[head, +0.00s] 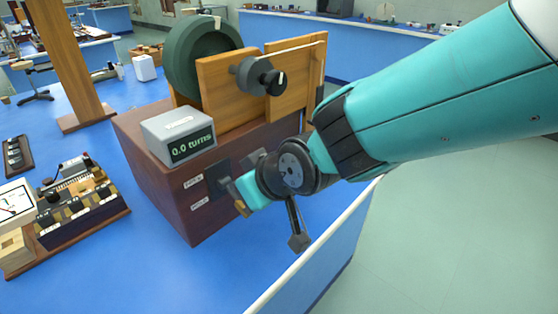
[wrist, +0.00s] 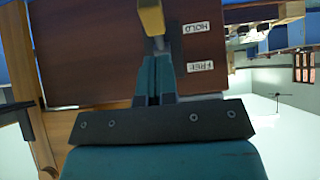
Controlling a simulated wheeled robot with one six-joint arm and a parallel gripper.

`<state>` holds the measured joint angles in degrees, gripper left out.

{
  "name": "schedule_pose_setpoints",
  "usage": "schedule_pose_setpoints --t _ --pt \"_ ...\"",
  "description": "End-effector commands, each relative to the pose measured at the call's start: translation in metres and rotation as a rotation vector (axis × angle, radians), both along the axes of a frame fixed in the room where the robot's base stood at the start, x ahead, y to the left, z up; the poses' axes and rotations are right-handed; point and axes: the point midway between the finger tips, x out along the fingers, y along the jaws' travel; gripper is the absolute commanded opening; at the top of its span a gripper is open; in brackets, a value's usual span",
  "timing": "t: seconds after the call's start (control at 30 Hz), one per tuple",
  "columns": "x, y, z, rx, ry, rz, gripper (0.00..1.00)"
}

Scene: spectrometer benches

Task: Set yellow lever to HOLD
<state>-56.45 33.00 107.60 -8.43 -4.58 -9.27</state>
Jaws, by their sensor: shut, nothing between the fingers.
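The yellow lever (wrist: 151,17) sticks out from the brown wooden box (wrist: 90,50) in the wrist view, level with the HOLD label (wrist: 194,28) and beyond the FREE label (wrist: 200,66). In the head view its yellow end (head: 242,208) shows just below my gripper (head: 232,188), low on the box's front face. My gripper is shut and empty. In the wrist view its fingertips (wrist: 155,62) are right at the lever's grey stem; I cannot tell whether they touch. The lever's base is partly hidden by the fingers.
A grey display (head: 178,136) reading 0.0 turns stands on the box, beside a wooden frame with a dark green wheel (head: 203,60) and a black knob (head: 272,82). Electrical apparatus (head: 75,200) stands on the blue bench at left.

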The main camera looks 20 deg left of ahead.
Motion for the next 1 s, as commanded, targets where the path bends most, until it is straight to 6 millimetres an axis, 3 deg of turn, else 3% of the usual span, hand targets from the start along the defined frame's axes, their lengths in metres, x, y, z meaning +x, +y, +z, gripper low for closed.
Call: schedule_pose_setpoints --t 0.37,0.47,0.63,1.0 --pt "0.000 0.000 0.003 0.000 0.000 0.000 0.00" --pt "-0.001 -0.003 0.012 0.001 -0.001 0.001 0.00" --pt "-0.006 -0.012 0.044 0.003 -0.001 0.006 0.00" --pt "-0.030 -0.073 0.082 0.002 -0.001 0.004 0.00"
